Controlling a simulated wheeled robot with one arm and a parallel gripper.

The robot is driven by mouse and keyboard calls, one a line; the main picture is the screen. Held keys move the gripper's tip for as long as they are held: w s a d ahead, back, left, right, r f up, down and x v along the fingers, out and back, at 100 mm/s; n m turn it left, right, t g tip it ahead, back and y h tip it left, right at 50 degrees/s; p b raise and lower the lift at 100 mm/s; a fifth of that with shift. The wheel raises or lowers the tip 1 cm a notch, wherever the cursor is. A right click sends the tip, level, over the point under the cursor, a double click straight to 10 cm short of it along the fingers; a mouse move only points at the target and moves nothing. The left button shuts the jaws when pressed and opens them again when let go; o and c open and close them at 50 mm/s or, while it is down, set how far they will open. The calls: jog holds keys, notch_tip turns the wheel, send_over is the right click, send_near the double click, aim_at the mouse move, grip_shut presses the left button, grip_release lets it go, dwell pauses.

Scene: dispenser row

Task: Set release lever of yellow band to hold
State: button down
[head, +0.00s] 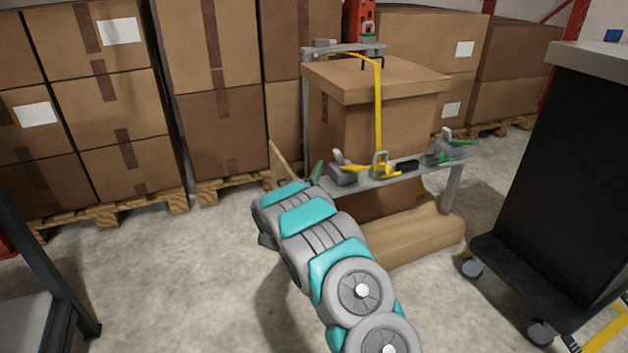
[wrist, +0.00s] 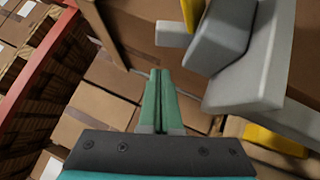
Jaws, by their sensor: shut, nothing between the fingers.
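The yellow band (head: 379,105) runs over the top of a large carton and down its front to a buckle (head: 381,163) on a grey rail. My gripper (head: 317,172) is just left of this housing, partly hidden behind my arm. In the wrist view my green fingers (wrist: 160,98) are shut and empty. A grey housing (wrist: 220,42) with a yellow part (wrist: 191,12) is close on their right; contact is not clear.
A second grey housing (head: 447,150) with a green lever (head: 464,142) sits at the rail's right end. A black object (head: 407,165) lies on the rail between. A dark wheeled cart (head: 565,180) stands at right. Stacked cartons (head: 115,100) fill the back.

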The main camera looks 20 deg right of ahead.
aim_at(334, 153)
jog(key=shift+w+d+r, duration=0.1)
jog(key=shift+d+r, duration=0.15)
jog(key=shift+d, duration=0.4)
jog(key=shift+w+d+r, duration=0.1)
jog(key=shift+d+r, duration=0.1)
jog(key=shift+d, duration=0.5)
jog(key=shift+w+d+r, duration=0.1)
jog(key=shift+d+r, duration=0.15)
jog(key=shift+d, duration=0.4)
jog(key=shift+r+m+p, duration=0.2)
jog(key=shift+m+p, duration=0.1)
jog(key=shift+p, duration=0.1)
